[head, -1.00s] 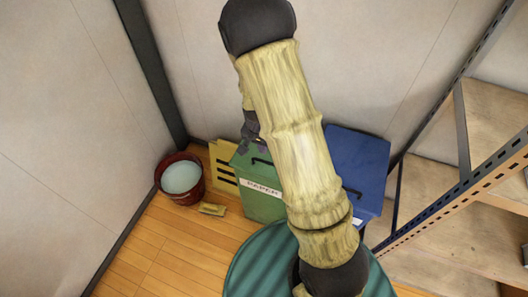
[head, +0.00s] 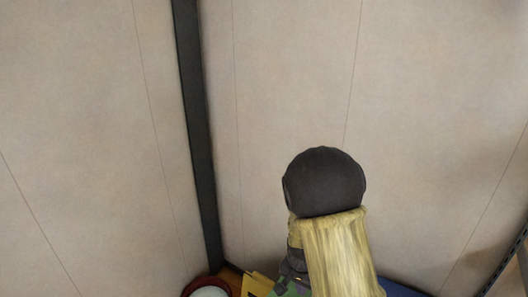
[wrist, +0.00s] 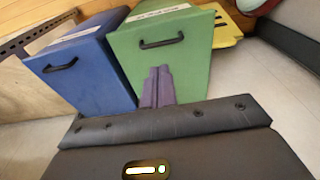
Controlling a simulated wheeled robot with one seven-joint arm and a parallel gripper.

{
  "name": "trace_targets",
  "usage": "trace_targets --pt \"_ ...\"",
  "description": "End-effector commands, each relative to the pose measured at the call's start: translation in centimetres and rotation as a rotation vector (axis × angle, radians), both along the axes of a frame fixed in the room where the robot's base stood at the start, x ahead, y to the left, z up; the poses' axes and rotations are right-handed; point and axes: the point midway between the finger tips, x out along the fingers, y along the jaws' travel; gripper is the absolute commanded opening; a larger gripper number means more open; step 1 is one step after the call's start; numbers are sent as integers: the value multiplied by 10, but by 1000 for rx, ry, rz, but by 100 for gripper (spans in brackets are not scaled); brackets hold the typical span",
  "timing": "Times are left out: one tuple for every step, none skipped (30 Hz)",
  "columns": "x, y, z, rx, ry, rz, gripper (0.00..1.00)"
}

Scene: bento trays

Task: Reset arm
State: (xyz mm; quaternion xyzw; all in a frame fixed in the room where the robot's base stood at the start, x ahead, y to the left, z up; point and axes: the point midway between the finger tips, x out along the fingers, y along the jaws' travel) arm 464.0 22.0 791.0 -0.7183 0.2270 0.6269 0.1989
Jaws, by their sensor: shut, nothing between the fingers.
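My gripper (wrist: 158,72) shows in the wrist view as two dark purplish fingers side by side, shut and empty. They appear in front of the green box (wrist: 185,60), with a clear view of the box's black handle above them. I cannot tell the distance between them. In the head view, my bent arm stands at the bottom centre. It hides most of my gripper there, with only a dark grey part showing at its left.
A blue box (wrist: 85,65) stands beside the green box. A yellow panel (wrist: 228,30) and a dark red bucket (head: 190,288) are near the wall corner. A shelf's perforated metal post (head: 505,265) rises at the right. The upper walls are clear.

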Motion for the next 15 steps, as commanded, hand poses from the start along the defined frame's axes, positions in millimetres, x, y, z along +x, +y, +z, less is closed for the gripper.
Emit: trace_targets --pt "-3 -1 7 7 -5 16 0" --pt "-6 -2 12 11 -7 32 0" --pt "-11 -3 19 18 -10 56 0" --pt "-15 -3 25 23 -14 80 0" --pt "-19 -4 31 27 -15 106 0" --pt "-26 -6 41 32 -21 143 0" --pt "-32 -7 47 35 -25 172 0" --pt "-37 -8 54 36 -31 203 0" --pt "-45 -9 63 37 -37 245 0" --pt "-51 -10 68 37 -42 275 0" --pt "-56 -11 74 34 -48 305 0" --pt "-63 -12 80 32 -52 342 0" --pt "-68 -13 84 29 -58 367 0" --pt "-73 -14 88 25 -61 392 0" --pt "-78 -15 93 20 -66 422 0"
